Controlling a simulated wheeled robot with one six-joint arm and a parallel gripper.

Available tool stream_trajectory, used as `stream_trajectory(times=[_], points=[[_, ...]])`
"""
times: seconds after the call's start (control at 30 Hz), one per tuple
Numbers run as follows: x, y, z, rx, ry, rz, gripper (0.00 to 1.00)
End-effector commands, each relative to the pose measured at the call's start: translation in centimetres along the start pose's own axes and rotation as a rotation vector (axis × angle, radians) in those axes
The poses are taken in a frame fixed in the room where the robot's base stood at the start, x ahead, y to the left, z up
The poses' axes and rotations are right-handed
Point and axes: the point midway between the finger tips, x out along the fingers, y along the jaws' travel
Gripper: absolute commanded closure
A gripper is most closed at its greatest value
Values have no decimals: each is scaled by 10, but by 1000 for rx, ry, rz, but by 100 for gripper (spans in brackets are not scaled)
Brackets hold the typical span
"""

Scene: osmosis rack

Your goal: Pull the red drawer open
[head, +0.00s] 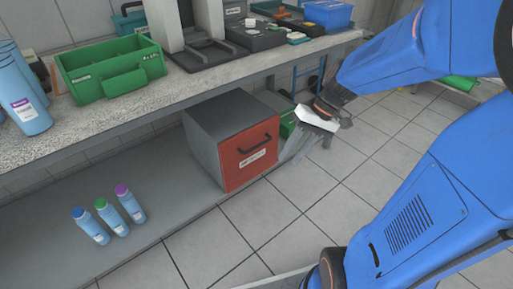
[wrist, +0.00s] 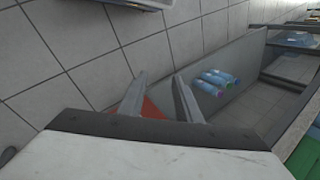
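The red drawer (head: 250,165) is the front of a grey cabinet on the low shelf under the counter. Its front sits flush with the cabinet, so it looks closed. A dark bar handle (head: 254,146) is on its upper part, above a white label. My gripper (head: 302,150) is right of the drawer front in the head view, apart from the handle. In the wrist view my gripper (wrist: 158,82) has two fingers spread with nothing between their tips. Part of the red drawer (wrist: 150,108) shows behind and between the fingers; the handle is not visible there.
Several blue bottles (head: 107,216) stand on the low shelf at the left. The counter (head: 205,85) above holds a green caddy (head: 110,68) and a blue bin (head: 328,14). A green box (head: 288,122) is beside the cabinet. The tiled floor in front is clear.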

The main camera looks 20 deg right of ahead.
Motion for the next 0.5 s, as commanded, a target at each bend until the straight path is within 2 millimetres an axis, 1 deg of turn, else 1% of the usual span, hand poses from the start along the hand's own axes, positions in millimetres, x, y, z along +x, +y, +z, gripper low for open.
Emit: stream_trajectory(times=[0.03, 0.27, 0.5], points=[[4, 3, -9, 13, -15, -32, 69], [17, 14, -47, 47, -50, -193, 69], [31, 33, -89, 86, -50, -365, 69]])
